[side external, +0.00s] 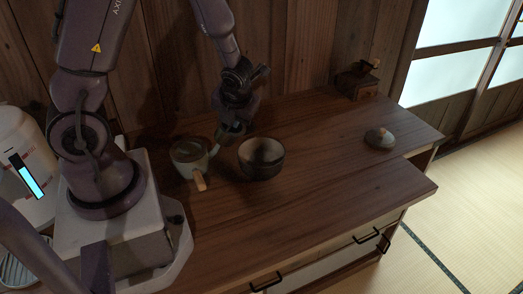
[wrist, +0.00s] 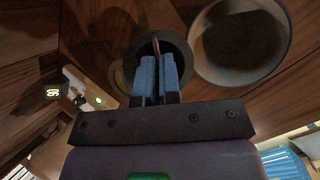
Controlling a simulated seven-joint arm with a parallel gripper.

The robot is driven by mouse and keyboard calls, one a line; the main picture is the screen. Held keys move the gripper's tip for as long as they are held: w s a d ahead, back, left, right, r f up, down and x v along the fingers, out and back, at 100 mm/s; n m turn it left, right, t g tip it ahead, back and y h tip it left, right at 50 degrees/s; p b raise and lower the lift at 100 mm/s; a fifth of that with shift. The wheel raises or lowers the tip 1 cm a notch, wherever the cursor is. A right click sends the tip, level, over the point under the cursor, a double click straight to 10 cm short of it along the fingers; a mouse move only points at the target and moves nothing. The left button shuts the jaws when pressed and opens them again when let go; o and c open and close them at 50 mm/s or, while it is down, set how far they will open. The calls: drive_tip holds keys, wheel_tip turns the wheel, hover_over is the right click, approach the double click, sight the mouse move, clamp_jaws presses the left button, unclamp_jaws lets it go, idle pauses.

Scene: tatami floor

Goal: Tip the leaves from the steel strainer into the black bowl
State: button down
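The black bowl (side external: 262,160) stands upright on the wooden counter, right of my gripper; its wide round mouth also shows at the upper right of the wrist view (wrist: 241,40). My gripper (wrist: 158,75) has its blue fingers closed on a thin metal handle. Beyond the fingertips is the dark round strainer (wrist: 178,46), left of the bowl in the wrist view. In the side view the strainer (side external: 231,134) is small and dim below my gripper, above the gap between teapot and bowl. The leaves cannot be made out.
A grey-green teapot (side external: 188,155) with a wooden handle stands just left of the bowl. A round lid (side external: 380,138) lies farther right and a small wooden grinder-like box (side external: 357,84) stands at the back. A white water boiler (side external: 22,150) is at left. The counter's right front is clear.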

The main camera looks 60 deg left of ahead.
sight(242, 126)
drive_tip(key=shift+w+d+m+g+y, duration=0.5)
drive_tip(key=shift+w+d+g+y, duration=0.6)
drive_tip(key=shift+w+d+y, duration=0.2)
drive_tip(key=shift+w+d+g+y, duration=0.15)
drive_tip(key=shift+g+y, duration=0.45)
drive_tip(key=shift+y, duration=0.2)
drive_tip(key=shift+w+d+f+m+g+y, duration=0.2)
drive_tip(key=shift+f+m+g+y, duration=0.25)
drive_tip(key=shift+f, duration=0.25)
drive_tip(key=shift+w+d+f+g+y+b, duration=0.1)
drive_tip(key=shift+w+d+g+y+b, duration=0.15)
drive_tip(key=shift+g+y+b, duration=0.5)
drive_tip(key=shift+w+d+f+m+g+y+b, duration=0.15)
drive_tip(key=shift+w+d+m+g+y+b, duration=0.25)
drive_tip(key=shift+w+d+y, duration=0.45)
drive_tip(key=shift+w+d+f+m+g+y+b, duration=0.15)
drive_tip(key=shift+m+g+y+b, duration=0.25)
drive_tip(key=shift+y+b, duration=0.45)
drive_tip(key=shift+w+d+f+m+g+y+b, duration=0.15)
drive_tip(key=shift+m+g+y+b, duration=0.2)
drive_tip(key=shift+y+b, duration=0.45)
idle(0.6)
